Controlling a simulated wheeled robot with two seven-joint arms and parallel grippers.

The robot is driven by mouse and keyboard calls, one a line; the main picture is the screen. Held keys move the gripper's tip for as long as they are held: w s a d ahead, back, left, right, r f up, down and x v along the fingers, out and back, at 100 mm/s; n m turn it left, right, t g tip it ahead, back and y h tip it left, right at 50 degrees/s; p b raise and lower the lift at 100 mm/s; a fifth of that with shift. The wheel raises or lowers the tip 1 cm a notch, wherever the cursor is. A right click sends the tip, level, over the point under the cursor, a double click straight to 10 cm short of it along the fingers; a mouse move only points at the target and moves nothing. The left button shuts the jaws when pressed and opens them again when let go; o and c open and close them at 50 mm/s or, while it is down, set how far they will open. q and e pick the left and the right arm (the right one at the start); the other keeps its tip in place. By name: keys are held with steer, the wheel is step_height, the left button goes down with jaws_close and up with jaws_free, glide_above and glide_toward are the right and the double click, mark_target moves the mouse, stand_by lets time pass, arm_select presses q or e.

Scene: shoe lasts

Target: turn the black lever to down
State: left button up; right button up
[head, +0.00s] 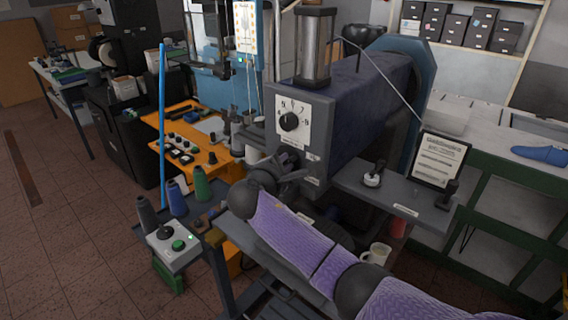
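One black lever (376,172) has a pale round base. The other black lever (447,193) is at the shelf's right end, in front of a framed sheet. A black dial knob (289,121) sits on the machine's pale scale plate. Which of these the task means, I cannot tell. My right gripper (292,174) is below the dial, close to the machine's front face; it hides part of that face. Its fingers are dark and overlap dark parts, so their opening is unclear. My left gripper is out of view.
A grey box (174,246) with buttons and several thread cones (177,198) stand to the left. An orange table (200,150) with buttons and a blue upright pole (162,110) are behind. A white mug (378,254) is beside my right arm.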

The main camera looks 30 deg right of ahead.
jaws_close()
steer(key=shift+f, duration=0.1)
steer(key=shift+s+f+m+t+b, duration=0.1)
steer(key=shift+f+m+t+b, duration=0.15)
steer(key=shift+m+b, duration=0.25)
steer(key=shift+f+m+t+b, duration=0.1)
steer(key=shift+m+t+b, duration=0.15)
steer(key=shift+m+b, duration=0.2)
steer(key=shift+r, duration=0.2)
steer(key=o, duration=0.5)
jaws_free()
steer(key=v, duration=1)
